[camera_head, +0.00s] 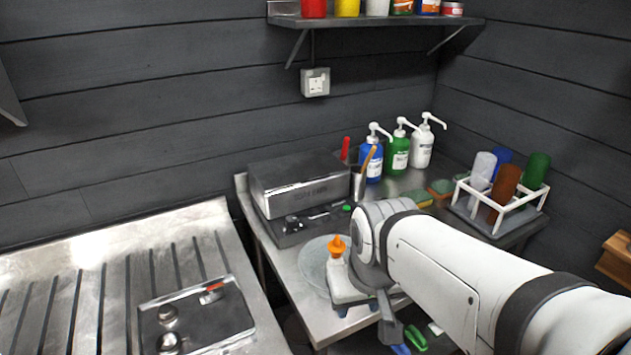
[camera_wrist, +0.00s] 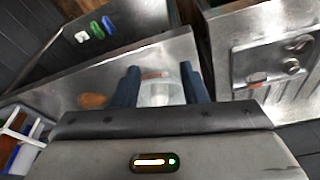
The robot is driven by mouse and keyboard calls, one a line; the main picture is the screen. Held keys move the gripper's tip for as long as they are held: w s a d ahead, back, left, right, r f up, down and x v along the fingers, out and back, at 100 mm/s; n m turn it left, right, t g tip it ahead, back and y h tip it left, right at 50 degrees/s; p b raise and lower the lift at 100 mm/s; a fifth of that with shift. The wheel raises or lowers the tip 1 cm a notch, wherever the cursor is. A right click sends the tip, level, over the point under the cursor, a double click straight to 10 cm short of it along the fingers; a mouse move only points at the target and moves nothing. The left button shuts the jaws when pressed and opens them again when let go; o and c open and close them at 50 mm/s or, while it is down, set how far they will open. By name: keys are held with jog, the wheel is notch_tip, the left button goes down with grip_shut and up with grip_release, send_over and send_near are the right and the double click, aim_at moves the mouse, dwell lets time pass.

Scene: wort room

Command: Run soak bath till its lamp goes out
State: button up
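The soak bath is probably the steel box (camera_head: 300,185) on the bench at the back, with small lettering I cannot read clearly. Its low front panel has dark controls (camera_head: 292,223) and a small green spot (camera_head: 347,208); I cannot tell whether that is a lit lamp. My gripper (camera_head: 342,311) is at the front of the bench, apart from the box.
Pump bottles (camera_head: 398,152) and a white rack (camera_head: 530,213) of coloured cups stand at the back right. Sponges (camera_head: 440,188) lie between. A ribbed steel drainer (camera_head: 60,270) with a knobbed panel (camera_head: 190,318) is at left. A shelf (camera_head: 375,21) hangs above.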

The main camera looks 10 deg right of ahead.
grip_shut()
dwell(1.4)
